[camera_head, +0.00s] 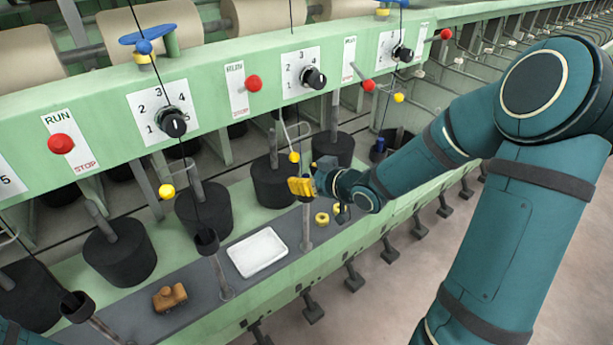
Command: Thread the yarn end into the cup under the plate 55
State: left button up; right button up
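My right gripper (312,183) reaches in from the right, in front of a dark can. A ribbed yellow piece (300,187) is at its tip; I cannot tell whether it is held or part of the gripper, nor whether the fingers are shut. A small dark cup (207,241) stands on a post left of the gripper, and another cup (77,306) is at lower left. A post (306,230) rises below the gripper, its top hidden. Thin dark yarn lines run down past the rail. No plate reading 55 is legible. My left gripper is out of view.
A green rail (215,100) with red knobs and dials crosses above. Dark cans (120,248) stand behind the grey shelf (200,318). The shelf holds a white tray (257,252), a brown object (169,297) and yellow rings (321,218). Floor is open at lower right.

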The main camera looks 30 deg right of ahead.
jog(key=v, duration=1.2)
dwell(0.6)
jog(key=w+a+f+m+g+y, duration=0.1)
jog(key=w+a+f+m+g, duration=0.1)
jog(key=a+f, duration=0.45)
jog(key=w+a+f+m+g, duration=0.2)
jog(key=w+a+f, duration=0.15)
jog(key=f, duration=0.65)
jog(key=s+a+f+g, duration=0.7)
jog(key=s+a+f, duration=0.4)
jog(key=a+f, duration=0.3)
jog(key=shift+s+a+f, duration=0.25)
jog(key=shift+f, duration=0.05)
jog(key=shift+d+m, duration=0.1)
jog(key=shift+m, duration=0.2)
